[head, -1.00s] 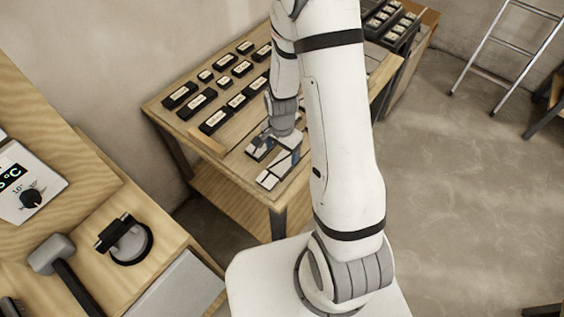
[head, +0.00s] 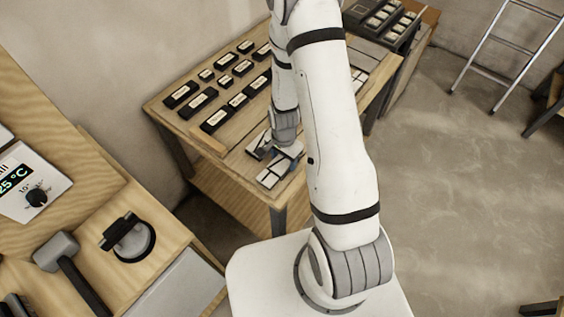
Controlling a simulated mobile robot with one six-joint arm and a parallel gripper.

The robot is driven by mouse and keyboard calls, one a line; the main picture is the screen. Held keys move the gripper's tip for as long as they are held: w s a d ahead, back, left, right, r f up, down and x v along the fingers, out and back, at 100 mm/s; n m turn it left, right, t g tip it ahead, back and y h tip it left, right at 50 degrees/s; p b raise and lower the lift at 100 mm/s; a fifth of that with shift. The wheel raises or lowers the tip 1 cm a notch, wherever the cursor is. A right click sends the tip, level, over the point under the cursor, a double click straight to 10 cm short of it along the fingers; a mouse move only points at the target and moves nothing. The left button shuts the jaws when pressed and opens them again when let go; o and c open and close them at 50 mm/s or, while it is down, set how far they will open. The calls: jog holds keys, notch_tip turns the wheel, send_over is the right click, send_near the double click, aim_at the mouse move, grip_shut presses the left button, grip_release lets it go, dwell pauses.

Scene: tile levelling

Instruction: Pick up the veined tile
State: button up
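My gripper (head: 271,148) is low over the front part of the wooden workbench, pointing down at a small group of light tiles (head: 269,178). It is too small and too much covered by my arm to tell whether its fingers are open or shut, or whether it touches a tile. No veining can be made out at this size, so I cannot tell which tile is the veined one. More pale tiles (head: 359,77) show at the bench's right side, partly behind my arm.
Several dark labelled boxes (head: 217,119) fill the left and back of the workbench (head: 158,108). At near left, another wooden surface holds a mallet (head: 56,252), a black suction lifter (head: 128,237) and a temperature unit (head: 28,190). A ladder (head: 497,52) leans at the back right; open floor lies right.

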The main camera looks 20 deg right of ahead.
jog(key=c, duration=0.6)
jog(key=shift+r, duration=0.1)
